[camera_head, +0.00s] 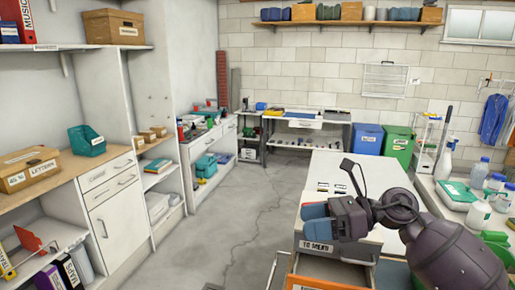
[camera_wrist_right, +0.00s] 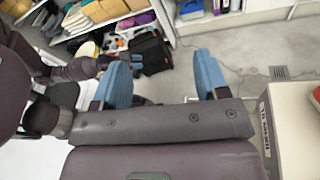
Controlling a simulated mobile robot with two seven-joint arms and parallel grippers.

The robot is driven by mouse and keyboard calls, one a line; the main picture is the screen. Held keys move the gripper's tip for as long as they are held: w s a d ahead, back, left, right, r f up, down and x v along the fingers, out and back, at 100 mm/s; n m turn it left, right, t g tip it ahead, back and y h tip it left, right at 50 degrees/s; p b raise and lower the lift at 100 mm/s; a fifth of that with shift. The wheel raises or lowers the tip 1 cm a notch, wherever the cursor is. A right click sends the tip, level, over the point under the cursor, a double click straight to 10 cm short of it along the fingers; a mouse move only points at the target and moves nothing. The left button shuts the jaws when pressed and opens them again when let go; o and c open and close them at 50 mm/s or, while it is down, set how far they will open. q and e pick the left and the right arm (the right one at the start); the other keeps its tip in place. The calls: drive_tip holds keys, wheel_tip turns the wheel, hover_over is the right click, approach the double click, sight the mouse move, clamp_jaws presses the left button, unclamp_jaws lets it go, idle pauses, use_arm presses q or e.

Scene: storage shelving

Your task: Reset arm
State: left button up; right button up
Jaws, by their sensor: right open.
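My right gripper (camera_head: 316,211) reaches in from the right of the head view, its blue fingers pointing left above a white cabinet's front corner. In the right wrist view the two blue fingers of the right gripper (camera_wrist_right: 164,78) stand wide apart with nothing between them. The right arm is bent, and its dark forearm covers part of the cabinet and the bench to the right. My left gripper is not seen in the head view.
A bench with bottles (camera_head: 478,172) stands at right. Shelving with a cardboard box (camera_head: 29,169) lines the left. The grey floor (camera_head: 250,210) between is clear.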

drive_tip(key=s+d+f+n+t+h, duration=0.3)
drive_tip(key=d+f+n+t+h, duration=0.4)
drive_tip(key=n, duration=0.9)
drive_tip(key=s+d+f+n+t+h, duration=0.4)
drive_tip(key=d+n+t+h, duration=0.5)
drive_tip(key=n, duration=0.6)
drive_tip(key=s+f+m+g, duration=0.5)
drive_tip(key=s+f+g, duration=0.25)
drive_tip(key=s, duration=0.45)
drive_tip(key=s+f+m+g, duration=0.55)
drive_tip(key=s+f, duration=0.25)
drive_tip(key=s, duration=0.3)
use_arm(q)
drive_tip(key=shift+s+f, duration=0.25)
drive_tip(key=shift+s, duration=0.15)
use_arm(e)
drive_tip(key=w+f+n+t, duration=0.1)
drive_tip(key=w+f+t, duration=0.6)
drive_tip(key=f, duration=0.3)
drive_tip(key=shift+d+f+n, duration=0.25)
drive_tip(key=shift+d+n, duration=0.05)
drive_tip(key=shift+n, duration=0.05)
